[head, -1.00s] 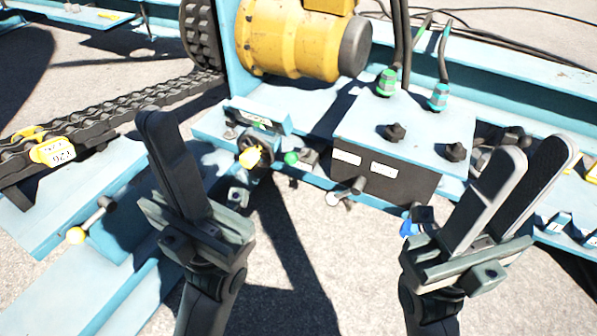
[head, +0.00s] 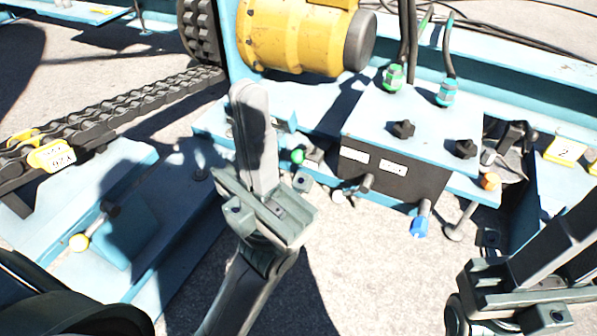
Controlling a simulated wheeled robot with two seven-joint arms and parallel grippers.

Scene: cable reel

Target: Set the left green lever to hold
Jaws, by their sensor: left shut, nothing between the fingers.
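A small green knob (head: 298,156), likely the green lever's end, shows beside the blue bracket below the yellow motor. My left gripper (head: 252,95) is shut and empty, with its fingers pointing up across the picture just left of the green knob. It hides much of the bracket and the yellow knob that showed there earlier. I cannot tell whether it touches the lever. I cannot read any hold mark. My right gripper (head: 560,245) is at the lower right edge, its fingertips cut off by the frame, apart from the green knob.
A dark control box (head: 395,175) with a light blue top stands right of the green knob. A blue-ended lever (head: 420,226) and an orange knob (head: 490,181) are near it. A yellow motor (head: 295,37) is behind. A chain (head: 120,105) runs at left.

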